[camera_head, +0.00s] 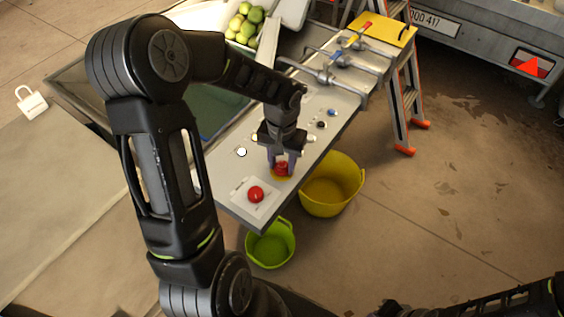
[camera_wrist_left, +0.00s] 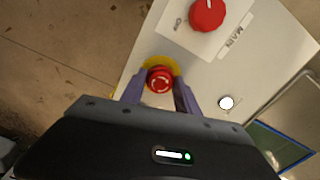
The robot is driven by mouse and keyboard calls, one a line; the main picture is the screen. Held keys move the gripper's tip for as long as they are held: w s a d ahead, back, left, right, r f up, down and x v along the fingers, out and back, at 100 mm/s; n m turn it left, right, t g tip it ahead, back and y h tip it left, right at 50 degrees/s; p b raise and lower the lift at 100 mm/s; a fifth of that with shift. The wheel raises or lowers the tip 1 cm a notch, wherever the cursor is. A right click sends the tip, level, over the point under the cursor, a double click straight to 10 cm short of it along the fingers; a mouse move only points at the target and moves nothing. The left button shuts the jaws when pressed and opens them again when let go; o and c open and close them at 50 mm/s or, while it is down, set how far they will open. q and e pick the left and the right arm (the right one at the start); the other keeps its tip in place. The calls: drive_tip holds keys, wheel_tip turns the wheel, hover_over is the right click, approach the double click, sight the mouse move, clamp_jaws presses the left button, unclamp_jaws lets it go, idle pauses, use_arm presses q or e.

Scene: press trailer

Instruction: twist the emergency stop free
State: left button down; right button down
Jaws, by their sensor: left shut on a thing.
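The emergency stop (camera_head: 282,169) is a red mushroom button with a yellow ring, on the light panel near its front corner. In the left wrist view the red button (camera_wrist_left: 159,78) shows pale arrow marks on its top. My left gripper (camera_head: 281,166) comes down on it from above and is shut on it, one finger on each side. The fingers also show in the left wrist view (camera_wrist_left: 158,92). My right arm enters at the bottom right of the head view; its dark end is cut off by the frame edge and its fingers cannot be made out.
A red rotary knob (camera_head: 256,194) marked MAIN sits on a white plate beside the stop. A white button (camera_head: 241,152) and small dark buttons are on the panel. A yellow tub (camera_head: 332,186) and a green tub (camera_head: 271,245) stand below. An orange-footed ladder (camera_head: 403,100) stands behind.

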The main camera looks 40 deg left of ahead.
sight(282, 165)
use_arm(q)
drive_tip(key=m, duration=0.4)
idle(0.4)
drive_tip(key=c, duration=0.9)
unclamp_jaws()
drive_tip(key=shift+r, duration=3.95)
